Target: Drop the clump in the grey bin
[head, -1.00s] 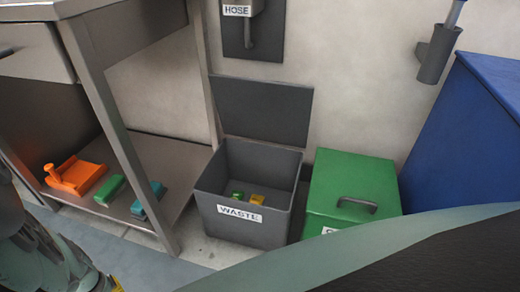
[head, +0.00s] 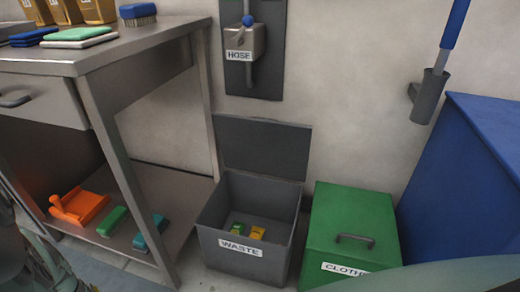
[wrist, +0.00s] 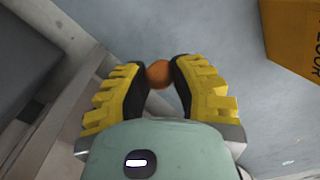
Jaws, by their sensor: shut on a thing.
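The clump (wrist: 159,74) is a small, round, orange-brown lump in the wrist view. My gripper (wrist: 160,80) is shut on it, with the clump between its two yellow-and-black fingertips. The grey bin (head: 243,258), labelled WASTE, stands on the floor in the head view. Its lid (head: 262,148) is open and leans back against the wall. A green item (head: 237,229) and a yellow item (head: 257,233) lie inside it. The gripper's fingertips and the clump do not show in the head view.
A green lidded bin (head: 350,222), labelled CLOTHS, stands right of the grey bin. A blue cabinet (head: 470,170) is at far right. A steel table (head: 150,45) is at left; its lower shelf (head: 170,190) holds an orange tool (head: 80,207). A yellow object (wrist: 295,40) shows in the wrist view.

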